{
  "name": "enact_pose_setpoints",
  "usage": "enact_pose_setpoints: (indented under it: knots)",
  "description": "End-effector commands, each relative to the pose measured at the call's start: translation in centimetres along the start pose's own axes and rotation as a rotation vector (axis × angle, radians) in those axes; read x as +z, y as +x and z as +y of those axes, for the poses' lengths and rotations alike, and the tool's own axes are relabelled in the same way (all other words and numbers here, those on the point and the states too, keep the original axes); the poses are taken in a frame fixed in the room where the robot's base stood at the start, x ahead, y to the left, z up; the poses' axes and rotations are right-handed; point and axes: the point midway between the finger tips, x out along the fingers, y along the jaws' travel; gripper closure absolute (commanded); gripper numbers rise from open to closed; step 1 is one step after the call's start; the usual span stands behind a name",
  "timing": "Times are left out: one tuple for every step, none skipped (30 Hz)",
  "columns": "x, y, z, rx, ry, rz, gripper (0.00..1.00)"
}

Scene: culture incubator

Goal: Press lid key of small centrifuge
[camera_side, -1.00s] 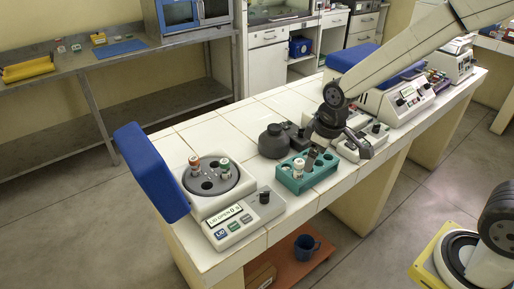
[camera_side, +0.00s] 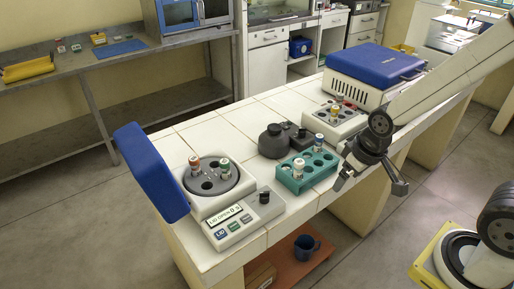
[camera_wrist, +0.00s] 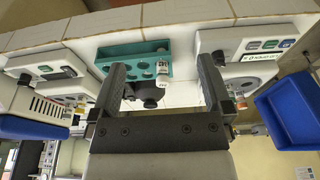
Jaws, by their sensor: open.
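The small centrifuge (camera_side: 238,222) stands at the near left end of the bench. Its blue lid (camera_side: 150,172) is raised, and its display reads LID OPEN. Its blue LID key (camera_side: 220,233) is at the left of the key row on the front panel. Two capped tubes stand in its grey rotor (camera_side: 212,182). In the wrist view the centrifuge panel (camera_wrist: 268,47) is at the upper right, with the blue lid (camera_wrist: 292,108) below it. My gripper (camera_side: 370,182) is open and empty at the bench's front edge, right of the rack and well away from the key.
A teal rack (camera_side: 293,186) holding tubes stands between my gripper and the centrifuge. Behind it are a dark round device (camera_side: 273,143) and a white block with tubes (camera_side: 345,122). A larger centrifuge with a shut blue lid (camera_side: 372,66) stands farther back.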

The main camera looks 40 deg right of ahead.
Motion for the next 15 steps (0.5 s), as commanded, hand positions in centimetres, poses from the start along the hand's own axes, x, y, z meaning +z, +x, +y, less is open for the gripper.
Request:
enact_pose_setpoints:
  knots:
    - [-0.01, 0.00, 0.00, 0.000, -0.001, 0.000, 0.00]
    - [-0.01, 0.00, -0.01, 0.000, -0.001, 0.000, 0.00]
    - [-0.01, 0.00, -0.01, 0.000, -0.001, 0.000, 0.00]
    - [-0.01, 0.00, -0.01, 0.000, -0.001, 0.000, 0.10]
    - [-0.01, 0.00, -0.01, 0.000, -0.001, 0.000, 0.19]
    - [-0.02, 0.00, -0.01, 0.000, -0.001, 0.000, 0.32]
    - [-0.02, 0.00, -0.01, 0.000, -0.001, 0.000, 0.41]
    - [-0.02, 0.00, -0.01, 0.000, -0.001, 0.000, 0.51]
    - [-0.02, 0.00, -0.01, 0.000, -0.001, 0.000, 0.64]
    - [-0.02, 0.00, -0.01, 0.000, -0.001, 0.000, 0.73]
    - [-0.02, 0.00, -0.01, 0.000, -0.001, 0.000, 0.83]
    - [-0.02, 0.00, -0.01, 0.000, -0.001, 0.000, 0.95]
    - [-0.02, 0.00, -0.01, 0.000, -0.001, 0.000, 1.00]
    - [-0.02, 0.00, -0.01, 0.000, -0.001, 0.000, 1.00]
    - [-0.02, 0.00, -0.01, 0.000, -0.001, 0.000, 1.00]
